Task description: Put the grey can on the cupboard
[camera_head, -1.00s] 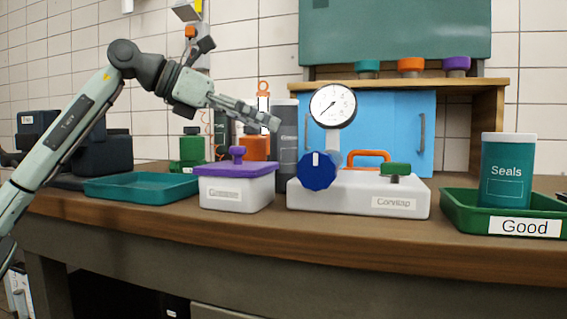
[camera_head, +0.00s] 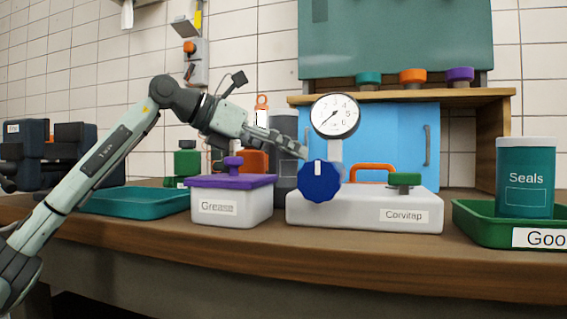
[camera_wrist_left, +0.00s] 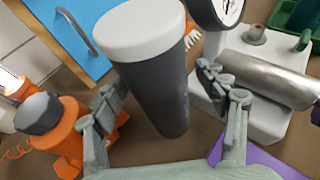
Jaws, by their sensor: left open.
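The grey can (camera_head: 284,178) stands upright on the bench, behind the purple-lidded Grease box and left of the blue knob. In the head view my left gripper (camera_head: 300,147) partly covers it. In the left wrist view the can (camera_wrist_left: 155,85) is dark grey with a white lid. The left gripper's open fingers (camera_wrist_left: 165,95) are on either side of it; contact cannot be told. The cupboard (camera_head: 450,95) has blue doors and a wooden top, at the back right of the can. My right gripper is not in view.
On the cupboard top stand teal, orange and purple knobbed items (camera_head: 412,76). A pressure gauge (camera_head: 335,115) and blue knob (camera_head: 320,181) sit on a white unit (camera_head: 350,208) close right of the can. An orange bottle (camera_wrist_left: 65,130) is left of the gripper in the wrist view.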

